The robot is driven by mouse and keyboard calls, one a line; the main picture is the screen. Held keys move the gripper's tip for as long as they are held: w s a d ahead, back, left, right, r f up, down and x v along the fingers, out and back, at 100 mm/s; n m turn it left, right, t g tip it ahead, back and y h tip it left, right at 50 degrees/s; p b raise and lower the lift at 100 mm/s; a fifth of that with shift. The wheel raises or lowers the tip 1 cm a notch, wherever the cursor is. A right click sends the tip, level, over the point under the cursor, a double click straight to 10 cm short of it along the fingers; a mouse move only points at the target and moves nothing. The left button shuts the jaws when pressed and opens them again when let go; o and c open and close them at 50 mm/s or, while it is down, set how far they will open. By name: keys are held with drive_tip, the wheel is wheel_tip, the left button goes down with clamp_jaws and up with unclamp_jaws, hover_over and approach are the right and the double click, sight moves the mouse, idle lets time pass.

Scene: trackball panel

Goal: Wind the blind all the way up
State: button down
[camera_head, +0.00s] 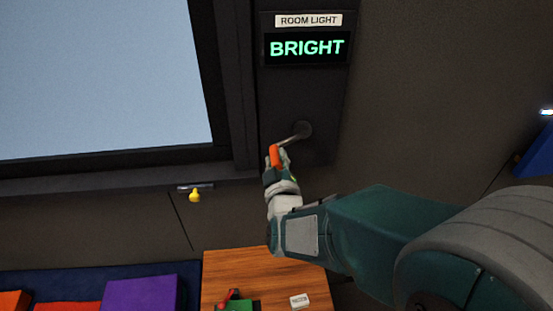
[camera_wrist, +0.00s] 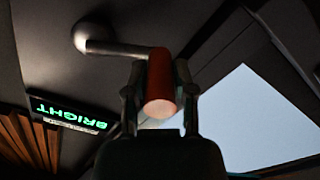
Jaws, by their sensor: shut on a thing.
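A crank with a grey metal arm (camera_head: 293,137) and an orange handle (camera_head: 275,156) is mounted on a dark wall panel (camera_head: 306,100). The crank arm points down and left from its round hub (camera_head: 303,129). My gripper (camera_head: 276,160) is shut on the orange handle. In the wrist view the orange handle (camera_wrist: 161,85) sits between the two fingers of my gripper (camera_wrist: 161,98). The window (camera_head: 100,75) at the upper left shows a plain pale blue area; no blind edge is seen in it. The display (camera_head: 307,48) reads BRIGHT under a ROOM LIGHT label.
A wooden table (camera_head: 225,262) stands below, with a green and red object (camera_head: 236,303) and a small white label (camera_head: 300,301) on it. A small yellow item (camera_head: 195,196) hangs under the window ledge. Coloured blocks (camera_head: 140,293) lie at the lower left.

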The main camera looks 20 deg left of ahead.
drive_tip(key=shift+c, duration=2.4)
unclamp_jaws()
drive_tip(key=shift+w+a, duration=0.1)
drive_tip(key=shift+o, duration=0.2)
drive_tip(key=shift+a, duration=0.15)
drive_tip(key=shift+f, duration=0.1)
drive_tip(key=v, duration=0.7)
